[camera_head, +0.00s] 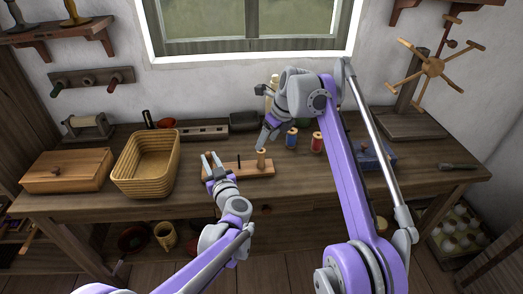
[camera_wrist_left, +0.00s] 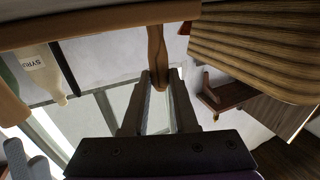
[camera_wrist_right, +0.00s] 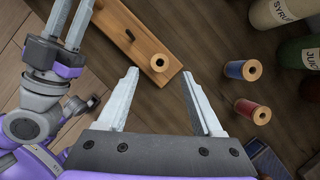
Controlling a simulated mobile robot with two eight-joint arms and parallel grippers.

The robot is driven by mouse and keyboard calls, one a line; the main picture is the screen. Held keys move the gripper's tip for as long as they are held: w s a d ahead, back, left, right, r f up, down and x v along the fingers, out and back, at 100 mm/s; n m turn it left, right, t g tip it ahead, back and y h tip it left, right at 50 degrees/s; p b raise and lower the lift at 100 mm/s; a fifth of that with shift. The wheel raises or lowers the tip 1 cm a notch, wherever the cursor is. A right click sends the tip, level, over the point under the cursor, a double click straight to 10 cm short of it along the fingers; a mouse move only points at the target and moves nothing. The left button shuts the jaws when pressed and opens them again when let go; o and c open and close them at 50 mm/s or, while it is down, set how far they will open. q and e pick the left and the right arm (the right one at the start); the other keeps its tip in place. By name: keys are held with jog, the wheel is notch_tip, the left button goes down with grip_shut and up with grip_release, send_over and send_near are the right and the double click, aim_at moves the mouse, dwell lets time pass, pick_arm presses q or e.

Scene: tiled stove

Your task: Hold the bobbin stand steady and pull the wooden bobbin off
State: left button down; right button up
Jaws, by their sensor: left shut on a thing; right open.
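The bobbin stand (camera_head: 240,170) is a flat reddish-brown wooden board on the workbench, with a thin dark peg near its middle. The pale wooden bobbin (camera_head: 261,160) stands upright at its right end; its top hole shows in the right wrist view (camera_wrist_right: 158,63). My left gripper (camera_head: 211,160) is at the stand's left end, shut on a wooden part of it, seen between the fingers in the left wrist view (camera_wrist_left: 157,75). My right gripper (camera_head: 266,138) is open above the bobbin; in the right wrist view the bobbin appears between and just beyond its fingertips (camera_wrist_right: 158,72), apart from them.
A blue spool (camera_head: 292,139) and a red spool (camera_head: 317,143) stand right of the bobbin, with bottles (camera_wrist_right: 285,10) behind. A wicker basket (camera_head: 146,165) and a wooden box (camera_head: 68,171) are at left. A blue box (camera_head: 376,156) stands further right.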

aim_at(261, 152)
jog(key=x, duration=1)
grip_shut()
grip_release()
dwell(0.5)
